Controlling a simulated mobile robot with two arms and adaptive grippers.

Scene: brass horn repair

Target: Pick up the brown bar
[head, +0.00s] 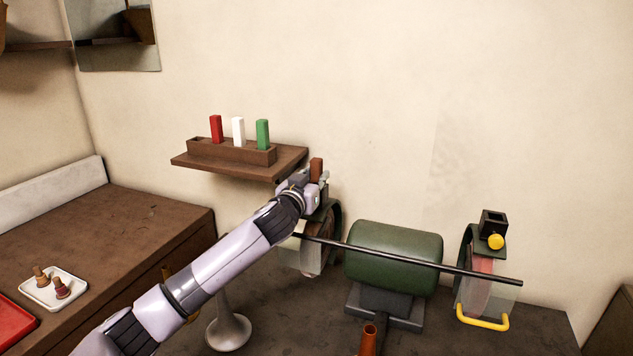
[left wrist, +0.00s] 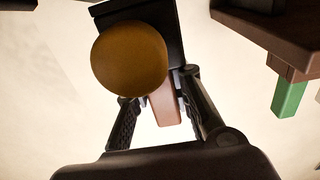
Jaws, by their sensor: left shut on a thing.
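The brown bar (head: 316,168) stands upright above the left end of the bench grinder in the head view. My left gripper (head: 311,184) is shut on it, with the bar's top showing above the fingers. In the left wrist view the brown bar (left wrist: 165,105) lies between the two fingers of my left gripper (left wrist: 160,112). A black holder (left wrist: 140,18) with a yellow-brown knob (left wrist: 129,58) is close to the bar there, and the knob covers part of it. I cannot tell whether the bar's lower end is inside the holder. My right gripper is not in view.
A wall shelf (head: 185,160) holds a rack (head: 230,152) with red (head: 216,129), white (head: 238,131) and green (head: 262,134) bars, close behind my gripper. The green grinder (head: 393,255) and a long dark rod (head: 420,261) lie to the right. A white tray (head: 53,298) is at lower left.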

